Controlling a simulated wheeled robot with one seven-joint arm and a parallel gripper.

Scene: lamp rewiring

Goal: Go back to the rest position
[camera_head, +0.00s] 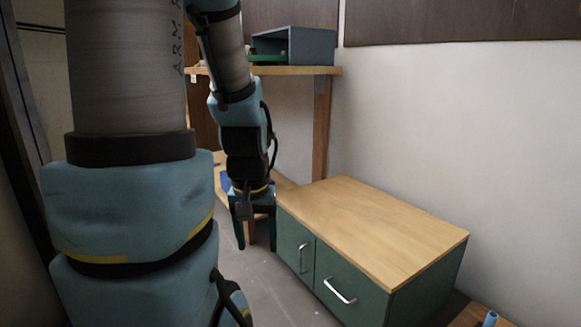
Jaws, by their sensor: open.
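My gripper (256,235) hangs from my arm near the middle of the head view, pointing down. Its two dark fingers are apart, with nothing seen between them. It is just left of the green cabinet (375,225) with the wooden top, in front of a lower wooden surface. My arm's large links fill the left side of the view and hide much of what is behind them.
The cabinet has two fronts with silver handles, both looking closed, and its top is bare. A wooden shelf (315,71) at the back carries a grey open bin (312,47). A blue object (490,318) shows at the bottom right. Grey floor (285,290) is clear before the cabinet.

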